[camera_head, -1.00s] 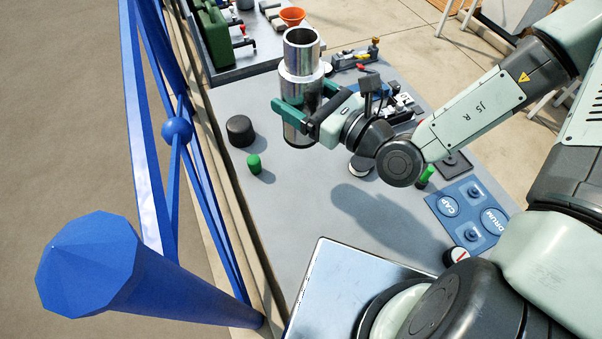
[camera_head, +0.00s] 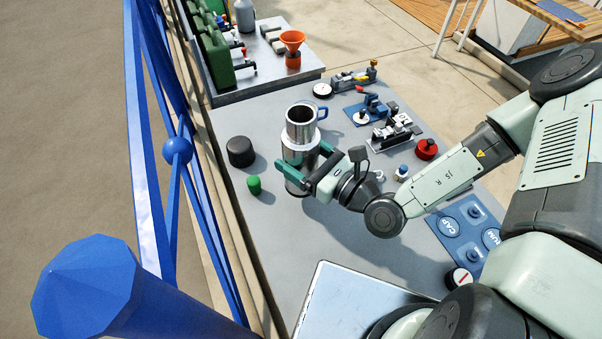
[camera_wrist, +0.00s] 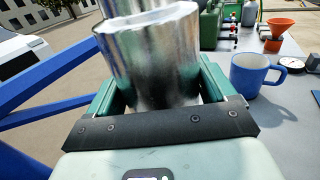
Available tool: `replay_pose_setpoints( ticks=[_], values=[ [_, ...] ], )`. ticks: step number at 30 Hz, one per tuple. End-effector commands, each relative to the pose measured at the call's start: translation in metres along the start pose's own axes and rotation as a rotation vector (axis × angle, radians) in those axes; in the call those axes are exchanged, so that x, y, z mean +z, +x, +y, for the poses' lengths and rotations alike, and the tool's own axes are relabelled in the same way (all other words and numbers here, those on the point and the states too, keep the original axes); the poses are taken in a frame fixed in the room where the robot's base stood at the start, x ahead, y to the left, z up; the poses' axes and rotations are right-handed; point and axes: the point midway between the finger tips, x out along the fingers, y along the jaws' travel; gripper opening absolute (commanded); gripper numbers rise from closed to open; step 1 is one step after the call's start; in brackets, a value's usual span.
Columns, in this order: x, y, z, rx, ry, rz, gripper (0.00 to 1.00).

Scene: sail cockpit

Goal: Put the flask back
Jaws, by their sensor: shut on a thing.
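The flask (camera_head: 299,152) is a silver metal cylinder with a wide collar and an open top. My gripper (camera_head: 308,172) is shut on its lower body and holds it upright over the grey worktop (camera_head: 300,235). In the wrist view the flask (camera_wrist: 152,60) stands between the green fingers. Its base is partly hidden, and I cannot tell whether it touches the worktop. A black cap-like cylinder (camera_head: 240,151) and a small green one (camera_head: 254,185) stand on the worktop left of the flask.
A blue mug (camera_wrist: 252,75) stands close behind the flask; its handle (camera_head: 323,113) shows in the head view. Clamps and fittings (camera_head: 390,130) lie at the right. A raised tray with green cans (camera_head: 215,60) and an orange funnel (camera_head: 292,42) is behind. Blue railing (camera_head: 178,150) runs along the left.

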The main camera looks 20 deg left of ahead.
Motion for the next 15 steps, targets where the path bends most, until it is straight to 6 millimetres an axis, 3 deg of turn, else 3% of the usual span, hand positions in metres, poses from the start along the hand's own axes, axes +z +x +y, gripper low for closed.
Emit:
replay_pose_setpoints(
  ticks=[10, 15],
  values=[
    [-0.041, 0.001, 0.000, 0.000, 0.001, -0.003, 0.34],
    [-0.051, 0.000, 0.000, 0.001, 0.000, -0.003, 0.34]
  ],
)
